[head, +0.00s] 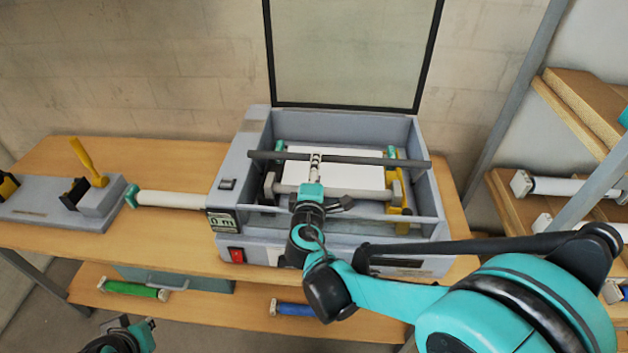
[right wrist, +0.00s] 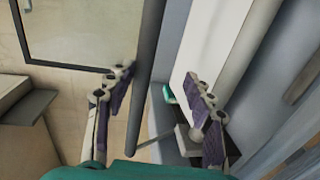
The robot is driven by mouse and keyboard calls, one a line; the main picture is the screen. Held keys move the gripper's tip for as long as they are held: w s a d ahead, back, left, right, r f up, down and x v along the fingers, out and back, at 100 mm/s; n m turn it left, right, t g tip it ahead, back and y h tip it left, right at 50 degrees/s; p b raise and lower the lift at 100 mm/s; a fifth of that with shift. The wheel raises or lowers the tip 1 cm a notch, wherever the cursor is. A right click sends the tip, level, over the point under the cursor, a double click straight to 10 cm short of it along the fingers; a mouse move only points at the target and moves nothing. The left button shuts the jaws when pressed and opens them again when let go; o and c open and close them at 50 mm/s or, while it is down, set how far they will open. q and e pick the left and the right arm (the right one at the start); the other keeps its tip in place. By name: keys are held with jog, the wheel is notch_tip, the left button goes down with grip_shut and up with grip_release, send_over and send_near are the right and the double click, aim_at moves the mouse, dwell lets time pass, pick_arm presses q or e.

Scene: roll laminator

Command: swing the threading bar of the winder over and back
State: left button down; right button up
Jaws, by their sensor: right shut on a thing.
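The winder (head: 258,122) is a grey open-topped box on the bench, with its framed clear lid raised at the back. The threading bar (head: 385,160) is a dark grey rod lying across the opening, above a white roll. In the right wrist view the bar (right wrist: 150,60) runs between the two fingers (right wrist: 160,85), partly hiding what lies behind. My left gripper (head: 138,332) is low at the bottom left, away from the winder; its jaw state is unclear.
A white roll with a teal end (head: 170,199) lies on the bench left of the winder. A grey stand with a yellow lever (head: 88,160) is at the far left. Green (head: 130,288) and blue (head: 290,309) rolls lie on the lower shelf. A rack (head: 540,200) stands right.

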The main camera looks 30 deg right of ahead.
jog(key=v, duration=1.1)
jog(key=shift+s, duration=0.35)
jog(key=shift+w+a, duration=0.1)
jog(key=w+d+m+g+h, duration=0.1)
jog(key=w+d, duration=0.1)
jog(key=w, duration=0.2)
jog(key=w+d+m+g+h, duration=0.1)
jog(key=w+d+h, duration=0.1)
jog(key=w, duration=0.2)
jog(key=w+d+m+g+h, duration=0.1)
jog(key=w+d+g, duration=0.1)
jog(key=w+d, duration=0.1)
jog(key=shift+w+f+m+h+b, duration=0.15)
jog(key=shift+w+m+h+b, duration=0.2)
jog(key=shift+w, duration=0.3)
grip_shut()
